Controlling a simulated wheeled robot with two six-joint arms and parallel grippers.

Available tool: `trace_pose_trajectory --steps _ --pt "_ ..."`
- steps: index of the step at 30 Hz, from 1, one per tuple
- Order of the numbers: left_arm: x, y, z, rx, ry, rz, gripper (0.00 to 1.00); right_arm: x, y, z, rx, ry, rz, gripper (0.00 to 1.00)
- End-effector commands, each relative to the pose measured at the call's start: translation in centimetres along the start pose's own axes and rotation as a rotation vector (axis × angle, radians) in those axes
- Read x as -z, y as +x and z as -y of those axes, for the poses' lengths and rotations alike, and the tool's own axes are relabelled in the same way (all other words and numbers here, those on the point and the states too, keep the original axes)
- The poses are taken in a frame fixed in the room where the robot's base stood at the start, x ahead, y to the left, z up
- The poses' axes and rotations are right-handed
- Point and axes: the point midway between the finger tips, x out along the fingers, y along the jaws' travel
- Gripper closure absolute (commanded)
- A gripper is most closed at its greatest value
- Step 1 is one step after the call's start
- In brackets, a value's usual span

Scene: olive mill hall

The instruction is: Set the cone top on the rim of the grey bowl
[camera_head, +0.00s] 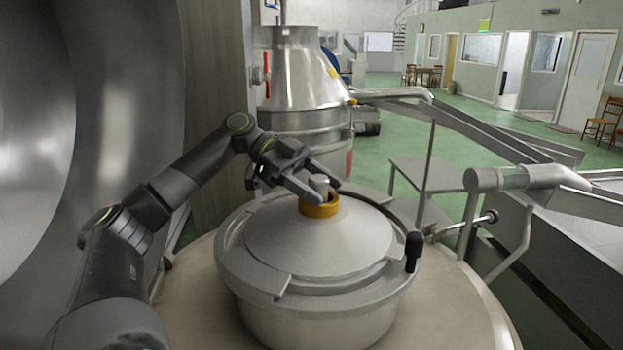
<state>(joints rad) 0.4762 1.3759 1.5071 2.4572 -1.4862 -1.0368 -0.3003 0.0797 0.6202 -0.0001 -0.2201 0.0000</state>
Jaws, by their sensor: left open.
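The cone top (318,240) is a broad, shallow grey metal cone with an orange-yellow collar (320,208) and a small grey stub (319,184) at its peak. It sits at the mouth of the grey bowl (310,318), looking about level. I cannot tell whether its edge touches the rim all round. My left gripper (328,191) is open at the peak, with its fingers by the stub and just above the collar. I cannot tell whether the fingers touch it. My right gripper is not in view.
The bowl stands on a pale round top (455,310). A black handle (413,250) stands up at the bowl's right side. A tall steel cone-shaped machine (300,80) stands behind. A large curved metal wall fills the left.

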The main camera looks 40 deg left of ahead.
Motion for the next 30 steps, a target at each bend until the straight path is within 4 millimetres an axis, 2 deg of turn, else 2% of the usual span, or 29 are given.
trace_pose_trajectory --steps 5,17,29,30 --pt "-0.1 -1.3 0.1 0.003 0.000 0.000 0.41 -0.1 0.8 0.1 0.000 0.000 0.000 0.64" --pt "0.1 -8.5 0.0 0.006 0.004 -0.006 0.41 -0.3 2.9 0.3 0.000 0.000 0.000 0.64" --pt "0.4 -14.5 0.0 0.004 0.006 -0.008 0.41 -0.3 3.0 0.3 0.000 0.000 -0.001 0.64" --pt "0.6 -14.9 -0.1 0.001 0.003 -0.006 0.41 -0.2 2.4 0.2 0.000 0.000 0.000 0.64"
